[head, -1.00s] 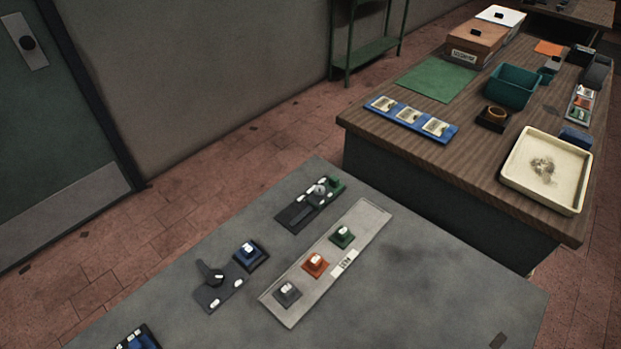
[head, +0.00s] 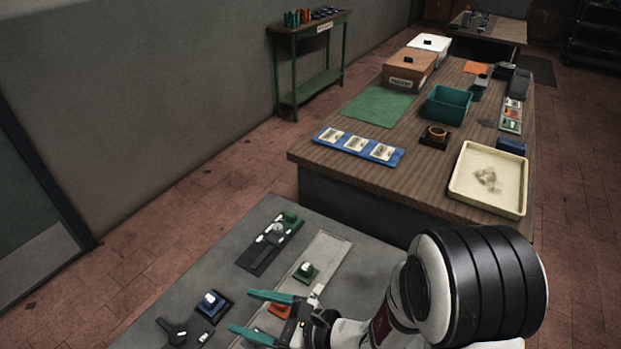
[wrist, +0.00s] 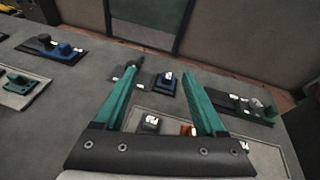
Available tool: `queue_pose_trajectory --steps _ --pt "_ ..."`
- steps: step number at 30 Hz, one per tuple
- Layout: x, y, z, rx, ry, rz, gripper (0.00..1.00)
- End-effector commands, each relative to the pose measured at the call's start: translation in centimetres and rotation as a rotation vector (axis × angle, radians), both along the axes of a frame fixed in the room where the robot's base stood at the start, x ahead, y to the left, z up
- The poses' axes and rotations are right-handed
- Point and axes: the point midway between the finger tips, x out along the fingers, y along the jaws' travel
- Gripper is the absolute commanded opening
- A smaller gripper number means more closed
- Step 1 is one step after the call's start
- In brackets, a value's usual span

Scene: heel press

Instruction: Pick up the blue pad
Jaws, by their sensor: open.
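The blue pad (head: 211,304) has a white label on top and sits in a dark square base on the grey table. In the wrist view the blue pad (wrist: 165,84) shows between and beyond my fingers. My gripper (head: 241,311) is open and empty, its two green fingers pointing left toward the pad in the head view. The fingertips are apart from the pad, to its right there. In the wrist view my gripper (wrist: 163,68) has its fingers spread wide. Another blue piece (wrist: 63,49) sits on a dark plate at the left; I cannot tell if it is a pad.
A light grey tray (head: 330,249) holds a green pad (head: 307,271) and an orange pad (head: 279,310), partly behind my gripper. A grey pad (wrist: 151,123) shows in the wrist view. A dark lever (head: 172,330) stands near the blue pad. A wooden table (head: 317,172) stands behind.

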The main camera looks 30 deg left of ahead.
Motion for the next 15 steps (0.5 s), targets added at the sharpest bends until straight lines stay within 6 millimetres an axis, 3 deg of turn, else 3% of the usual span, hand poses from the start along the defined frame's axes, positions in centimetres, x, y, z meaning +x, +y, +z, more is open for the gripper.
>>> queue_pose_trajectory --steps 1,4,8,15 --pt "0.2 0.8 -2.7 -0.027 0.045 -0.06 0.72" --pt "0.9 1.4 -6.1 -0.069 0.084 -0.161 0.72" --pt "1.2 3.0 -7.9 -0.084 0.089 -0.194 0.72" --pt "1.1 9.2 -10.3 -0.081 0.09 -0.194 0.72"
